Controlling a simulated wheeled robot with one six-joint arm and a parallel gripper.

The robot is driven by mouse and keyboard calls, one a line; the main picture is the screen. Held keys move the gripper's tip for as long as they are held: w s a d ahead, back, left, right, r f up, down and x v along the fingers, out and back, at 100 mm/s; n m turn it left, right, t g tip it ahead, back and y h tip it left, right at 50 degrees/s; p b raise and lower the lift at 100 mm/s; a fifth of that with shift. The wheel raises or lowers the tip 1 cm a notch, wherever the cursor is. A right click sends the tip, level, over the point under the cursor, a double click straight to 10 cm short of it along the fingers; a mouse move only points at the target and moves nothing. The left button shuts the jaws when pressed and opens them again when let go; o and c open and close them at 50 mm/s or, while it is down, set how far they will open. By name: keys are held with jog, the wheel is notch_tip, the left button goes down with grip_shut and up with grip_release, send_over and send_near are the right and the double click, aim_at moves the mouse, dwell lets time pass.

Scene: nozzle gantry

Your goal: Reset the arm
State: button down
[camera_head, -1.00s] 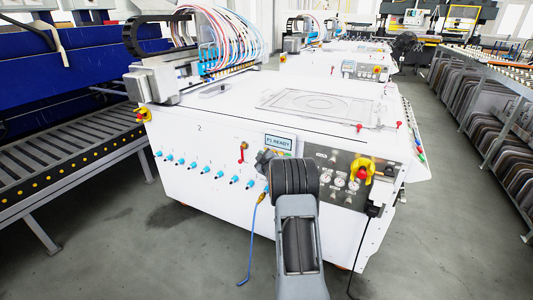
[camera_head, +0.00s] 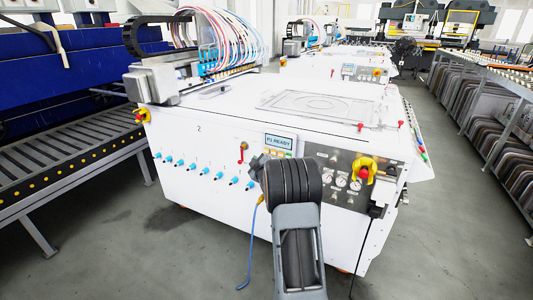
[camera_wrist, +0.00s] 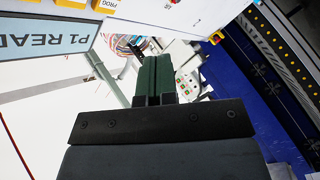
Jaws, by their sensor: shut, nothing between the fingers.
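My gripper (camera_wrist: 154,80) shows in the wrist view with its two dark green fingers together and nothing between them. It points toward the white machine, close to its front panel. In the head view my arm stands in front of the machine's front face, and its dark joint hides the gripper. The white machine (camera_head: 215,150) has a display reading "P1 READY" (camera_head: 280,143), which also shows tilted and large at upper left in the wrist view (camera_wrist: 45,35).
The machine front carries a row of blue fittings (camera_head: 205,171), a gauge panel (camera_head: 340,175) and a red-and-yellow knob (camera_head: 365,171). A blue hose (camera_head: 251,245) hangs down. A roller conveyor (camera_head: 70,150) stands left, a rack of panels (camera_head: 500,130) right. Grey floor is clear between.

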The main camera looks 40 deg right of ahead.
dwell(0.5)
jog(key=s+f+m+g, duration=0.4)
jog(key=f+g, duration=0.1)
jog(key=f, duration=0.3)
jog(key=s+a+r+m+g+y+p, duration=0.1)
jog(key=s+a+r+m+g+p, duration=0.2)
jog(key=s+a+g+p, duration=0.25)
jog(key=s+a+r+g+y+p, duration=0.1)
jog(key=s+a+r+y+p, duration=0.1)
jog(key=s+a+r+p, duration=0.6)
jog(key=s+a+r+g+y+p, duration=0.1)
jog(key=s+a+r+y+p, duration=0.1)
jog(key=s+a+r+p, duration=0.7)
jog(key=s+a+r, duration=0.3)
jog(key=r, duration=0.3)
jog(key=s+a+r, duration=0.3)
jog(key=a+r, duration=0.1)
jog(key=r, duration=0.2)
jog(key=shift+s+r+n, duration=0.3)
jog(key=shift+r+n, duration=0.1)
